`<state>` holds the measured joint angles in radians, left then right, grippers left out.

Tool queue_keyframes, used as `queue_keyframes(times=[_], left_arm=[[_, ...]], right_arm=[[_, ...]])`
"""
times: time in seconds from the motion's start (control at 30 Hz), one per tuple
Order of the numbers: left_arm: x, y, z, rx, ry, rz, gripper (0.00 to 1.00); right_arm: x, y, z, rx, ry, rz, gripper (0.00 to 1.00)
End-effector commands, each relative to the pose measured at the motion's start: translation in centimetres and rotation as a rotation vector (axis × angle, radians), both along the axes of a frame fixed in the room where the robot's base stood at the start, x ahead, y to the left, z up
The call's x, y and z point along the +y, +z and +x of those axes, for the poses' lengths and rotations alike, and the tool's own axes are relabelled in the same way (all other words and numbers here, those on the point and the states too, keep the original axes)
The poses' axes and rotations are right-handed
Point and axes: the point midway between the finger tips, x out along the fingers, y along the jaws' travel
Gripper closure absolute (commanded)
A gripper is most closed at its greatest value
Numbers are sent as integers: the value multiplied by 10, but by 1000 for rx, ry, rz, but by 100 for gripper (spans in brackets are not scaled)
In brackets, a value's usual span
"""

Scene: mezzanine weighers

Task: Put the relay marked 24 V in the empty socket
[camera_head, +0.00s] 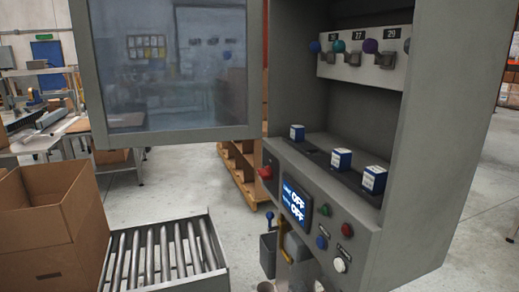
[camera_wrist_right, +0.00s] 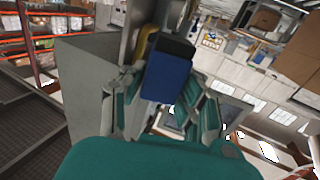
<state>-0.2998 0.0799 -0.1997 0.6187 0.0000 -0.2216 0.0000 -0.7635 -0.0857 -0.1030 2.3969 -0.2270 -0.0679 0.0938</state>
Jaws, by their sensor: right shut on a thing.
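My right gripper (camera_wrist_right: 163,92) is shut on a blue block with a dark end (camera_wrist_right: 168,78), probably a relay; no marking on it can be read. The block sits between the jaws in the right wrist view. In the head view three blue-and-white relays stand upright in a dark strip on the cabinet ledge: a far one (camera_head: 297,132), a middle one (camera_head: 341,160) and a near one (camera_head: 374,180). Their lettering is too small to read. A dark gap (camera_head: 315,148) between the far and middle relays looks like an empty socket. Neither gripper shows in the head view.
The grey cabinet (camera_head: 420,150) has a windowed door (camera_head: 170,70) swung open at left. A red knob (camera_head: 265,172), a display reading OFF (camera_head: 296,203) and several buttons sit on its front. A roller conveyor (camera_head: 165,255) and a cardboard box (camera_head: 50,225) stand at lower left.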

Motion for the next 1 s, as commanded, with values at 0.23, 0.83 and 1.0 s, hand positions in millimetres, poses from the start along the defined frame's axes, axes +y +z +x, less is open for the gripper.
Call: queue_keyframes(times=[0.23,0.83,1.0], left_arm=[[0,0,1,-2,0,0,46],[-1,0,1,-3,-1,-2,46],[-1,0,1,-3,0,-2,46]], right_arm=[[0,0,0,-1,0,-1,100],[59,48,19,-13,319,-9,100],[89,70,28,-9,482,-12,100]])
